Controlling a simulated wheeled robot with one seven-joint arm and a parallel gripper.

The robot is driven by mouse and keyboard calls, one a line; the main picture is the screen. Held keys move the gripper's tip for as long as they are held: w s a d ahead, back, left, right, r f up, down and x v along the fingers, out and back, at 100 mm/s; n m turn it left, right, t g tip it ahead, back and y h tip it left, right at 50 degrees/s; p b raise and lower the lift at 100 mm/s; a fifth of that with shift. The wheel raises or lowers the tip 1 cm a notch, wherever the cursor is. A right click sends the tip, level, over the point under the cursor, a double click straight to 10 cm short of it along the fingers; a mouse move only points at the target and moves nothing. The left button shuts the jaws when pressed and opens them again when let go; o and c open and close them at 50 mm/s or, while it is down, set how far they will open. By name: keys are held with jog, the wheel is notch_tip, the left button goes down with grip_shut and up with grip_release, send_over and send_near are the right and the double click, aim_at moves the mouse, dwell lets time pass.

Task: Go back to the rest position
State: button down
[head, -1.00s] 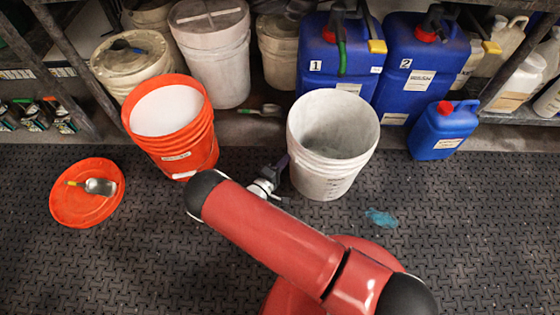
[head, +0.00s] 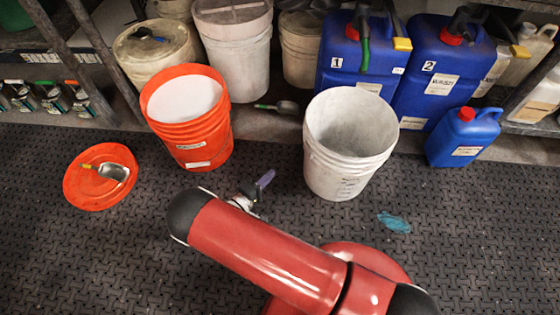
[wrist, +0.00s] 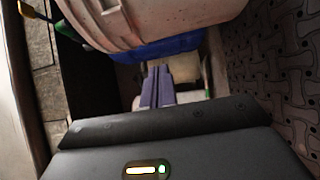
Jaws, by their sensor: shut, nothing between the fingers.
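My gripper (head: 264,180) shows in the head view just beyond the dark elbow of my red arm. It is above the floor, between the orange bucket and the white bucket, apart from both. In the wrist view its two purple fingers (wrist: 157,88) are together with nothing between them. The white bucket (head: 345,165) stands upright to the right and looks empty in the part that shows. The orange bucket (head: 195,140) stands upright to the left and holds white material.
An orange lid (head: 78,190) with a metal scoop (head: 115,171) lies on the floor at left. Blue jugs (head: 430,75) and a small blue can (head: 462,138) stand at right. A blue rag (head: 394,223) lies on the mat. Shelf posts (head: 80,65) stand at the back left.

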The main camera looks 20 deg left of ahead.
jog(key=shift+s, duration=0.15)
jog(key=w+d+r+m+g+h+p, duration=0.1)
jog(key=w+d+r+m+g+h, duration=0.2)
jog(key=d+r+g, duration=0.6)
jog(key=w+d+r+m+g+h+p, duration=0.1)
jog(key=w+d+r+m+g, duration=0.3)
jog(key=r, duration=0.8)
jog(key=s+d+r+m+g+y+p, duration=0.2)
jog(key=s+d+r+m+y, duration=0.2)
jog(key=d+r, duration=0.75)
jog(key=s+d+r+m+t+y+p, duration=0.1)
jog(key=s+d+r+t+y, duration=0.1)
jog(key=s+d+r, duration=0.3)
jog(key=s+d+r+m+t+y+p, duration=0.1)
jog(key=s+d+r+y, duration=0.3)
jog(key=s+r, duration=0.5)
notch_tip(320, 180, up, 3)
jog(key=shift+s+d+f+m+t+y, duration=0.2)
jog(key=shift+s+d+m+t+y, duration=0.1)
jog(key=shift+s+d+t+y, duration=0.25)
